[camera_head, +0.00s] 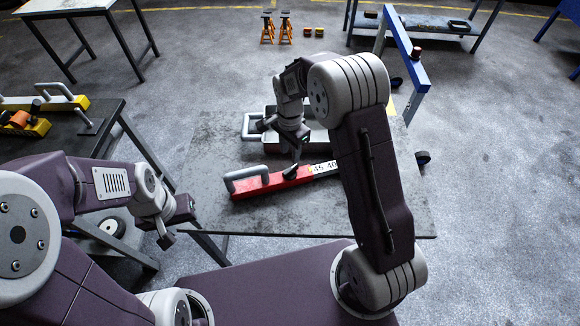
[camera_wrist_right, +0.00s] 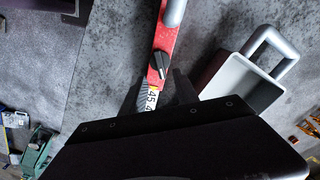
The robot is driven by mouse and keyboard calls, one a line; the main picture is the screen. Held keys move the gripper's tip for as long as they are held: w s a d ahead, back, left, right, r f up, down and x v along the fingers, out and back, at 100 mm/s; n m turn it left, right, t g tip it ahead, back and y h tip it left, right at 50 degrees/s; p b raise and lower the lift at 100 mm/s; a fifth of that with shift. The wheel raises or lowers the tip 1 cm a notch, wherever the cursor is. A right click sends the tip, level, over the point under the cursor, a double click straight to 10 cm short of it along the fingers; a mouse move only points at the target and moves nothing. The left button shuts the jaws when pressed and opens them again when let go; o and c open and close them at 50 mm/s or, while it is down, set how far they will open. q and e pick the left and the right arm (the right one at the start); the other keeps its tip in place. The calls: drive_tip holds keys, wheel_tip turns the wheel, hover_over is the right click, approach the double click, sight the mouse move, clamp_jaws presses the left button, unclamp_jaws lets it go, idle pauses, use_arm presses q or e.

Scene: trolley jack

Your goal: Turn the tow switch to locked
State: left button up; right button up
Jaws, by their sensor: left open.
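A red bar (camera_head: 262,184) with a grey handle lies on the grey table. A black pointed knob (camera_head: 291,171), which looks like the tow switch, sits on it next to a white label with numbers. In the right wrist view the knob (camera_wrist_right: 159,64) points roughly along the bar, slightly tilted. My right gripper (camera_head: 297,154) hangs above the bar near the knob. Its two dark fingers (camera_wrist_right: 158,78) are apart with nothing between them gripped; whether they touch the bar is unclear. My left gripper (camera_head: 178,222) is open and empty, left of the table.
A grey box with a handle (camera_head: 252,126) stands behind the bar, partly hidden by my right arm. A side table (camera_head: 75,140) with yellow tools stands left. The table's front left is clear.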

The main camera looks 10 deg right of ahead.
sight(290, 169)
wheel_tip(290, 169, down, 9)
drive_tip(key=shift+r+p, duration=0.1)
drive_tip(key=shift+p, duration=0.35)
clamp_jaws()
